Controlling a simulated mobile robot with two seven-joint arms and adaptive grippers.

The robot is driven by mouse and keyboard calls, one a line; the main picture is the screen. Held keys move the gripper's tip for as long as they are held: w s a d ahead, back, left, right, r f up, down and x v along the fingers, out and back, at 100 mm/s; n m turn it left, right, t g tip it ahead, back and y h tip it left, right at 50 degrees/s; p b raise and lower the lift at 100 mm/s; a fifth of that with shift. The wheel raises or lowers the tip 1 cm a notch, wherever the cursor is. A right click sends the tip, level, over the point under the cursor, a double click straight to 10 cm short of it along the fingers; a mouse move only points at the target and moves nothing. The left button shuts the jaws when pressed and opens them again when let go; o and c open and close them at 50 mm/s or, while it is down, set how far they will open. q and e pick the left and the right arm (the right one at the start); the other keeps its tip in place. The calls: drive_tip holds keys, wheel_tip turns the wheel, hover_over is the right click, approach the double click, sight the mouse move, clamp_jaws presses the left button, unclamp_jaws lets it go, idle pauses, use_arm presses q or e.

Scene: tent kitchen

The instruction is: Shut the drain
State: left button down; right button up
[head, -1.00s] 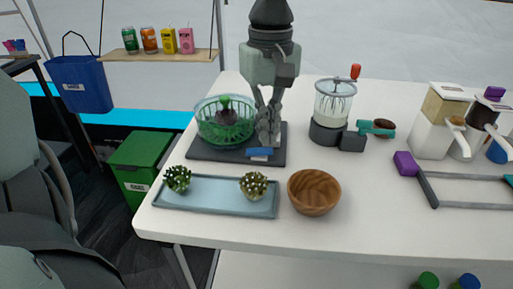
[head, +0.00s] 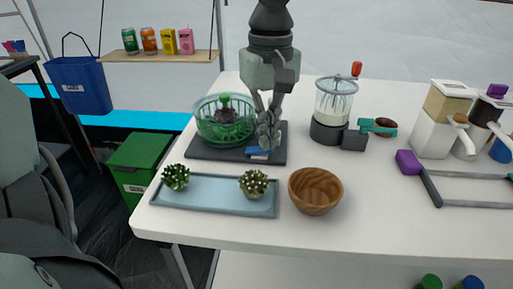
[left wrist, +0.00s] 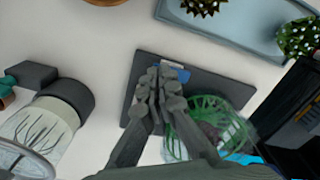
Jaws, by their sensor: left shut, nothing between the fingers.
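A dark flat base (head: 205,152) on the white table carries a clear bowl with a green basket (head: 225,130) in it. A dark leafy item (head: 225,114) with a green top shows at the basket. A blue tab (head: 257,151) with a pale label sits at the front of the base; it also shows in the left wrist view (left wrist: 182,73), partly hidden by the fingers. My left gripper (head: 267,141) is shut and empty, its fingertips right beside the blue tab (left wrist: 158,78); I cannot tell whether they touch it. My right gripper is not in view.
A blue-grey tray (head: 215,207) with two small plants and a wooden bowl (head: 315,190) stand in front of the base. A blender (head: 334,110) stands to its right. Dispensers (head: 440,120) and a purple-ended frame (head: 409,162) are farther right. Bare table lies between.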

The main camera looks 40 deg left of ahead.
use_arm(q)
drive_tip(key=shift+f+b, duration=0.3)
drive_tip(key=shift+f, duration=0.05)
drive_tip(key=shift+r, duration=0.15)
drive_tip(key=shift+r+p, duration=2.2)
drive_tip(key=shift+r, duration=1.2)
